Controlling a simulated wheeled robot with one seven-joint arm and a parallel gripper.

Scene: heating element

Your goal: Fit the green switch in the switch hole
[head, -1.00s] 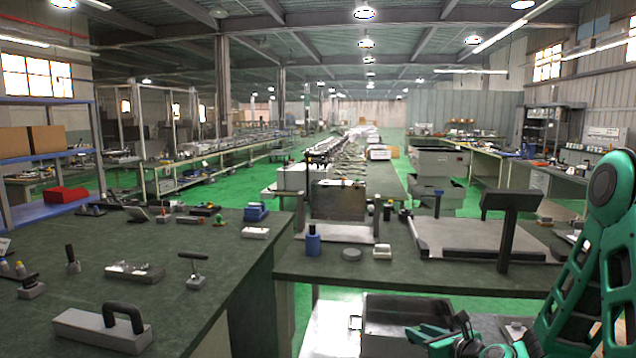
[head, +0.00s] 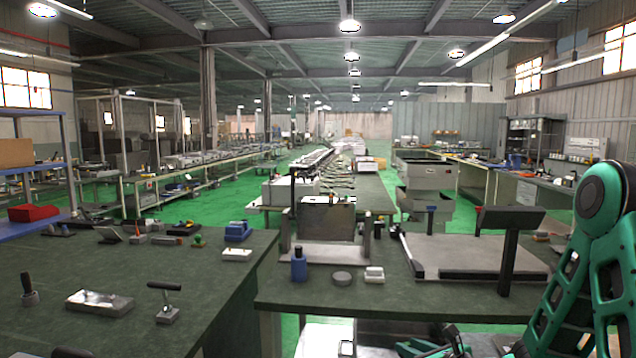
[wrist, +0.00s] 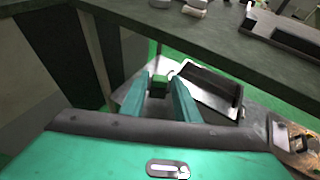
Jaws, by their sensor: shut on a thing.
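My gripper (wrist: 159,92) shows in the wrist view with its two teal fingers closed on a small green block, which looks like the green switch (wrist: 159,82). In the head view only part of my gripper (head: 440,347) shows at the bottom edge, and the switch cannot be made out there. The gripper is in front of the near edge of the dark workbench (head: 400,300), apart from it. I cannot make out the switch hole in either view.
A blue bottle (head: 299,266), a grey disc (head: 341,278) and a white block (head: 374,275) stand near the bench's front edge. A grey platform (head: 470,255) with a dark panel (head: 510,219) is to the right. A dark tray (wrist: 212,88) lies below the bench beside my gripper.

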